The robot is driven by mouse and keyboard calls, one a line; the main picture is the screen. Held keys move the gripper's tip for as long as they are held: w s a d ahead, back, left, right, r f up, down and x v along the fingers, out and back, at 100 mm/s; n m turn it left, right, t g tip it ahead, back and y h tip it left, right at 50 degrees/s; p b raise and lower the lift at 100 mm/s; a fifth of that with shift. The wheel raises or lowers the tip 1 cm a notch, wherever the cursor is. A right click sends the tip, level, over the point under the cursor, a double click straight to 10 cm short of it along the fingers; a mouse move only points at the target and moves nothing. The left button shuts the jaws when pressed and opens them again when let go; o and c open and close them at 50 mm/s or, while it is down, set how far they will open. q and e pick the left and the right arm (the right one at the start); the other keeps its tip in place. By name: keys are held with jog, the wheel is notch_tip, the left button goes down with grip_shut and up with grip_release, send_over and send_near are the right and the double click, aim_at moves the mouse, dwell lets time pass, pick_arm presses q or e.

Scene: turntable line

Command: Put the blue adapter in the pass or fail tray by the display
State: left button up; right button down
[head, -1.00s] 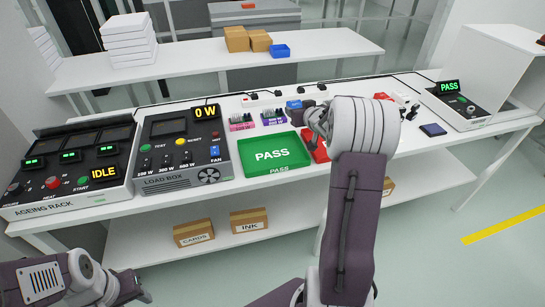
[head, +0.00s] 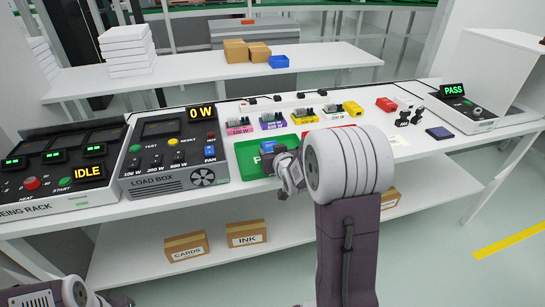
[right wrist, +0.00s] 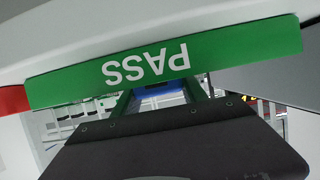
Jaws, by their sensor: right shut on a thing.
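The blue adapter (head: 267,147) is in my right gripper (head: 279,155), over the green pass tray (head: 243,170) in the head view. The gripper is shut on it, and I cannot tell whether the adapter touches the tray floor. The green tray's PASS front (right wrist: 230,48) fills the upper part of the right wrist view, upside down. A red tray (head: 335,130) is right of the green one, mostly hidden behind my right arm. The display (head: 453,90) at the far right reads PASS. Only part of my left gripper (head: 122,301) shows at the bottom left edge.
The load box (head: 170,180) stands just left of the green tray, with the ageing rack (head: 60,190) beyond it. Several colored adapters in holders (head: 272,121) line the bench behind the trays. A dark blue pad (head: 439,133) lies at the right.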

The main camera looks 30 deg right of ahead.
jog(key=shift+f, duration=0.1)
jog(key=shift+f, duration=0.2)
jog(key=c, duration=0.6)
grip_release()
jog(key=shift+r, duration=0.1)
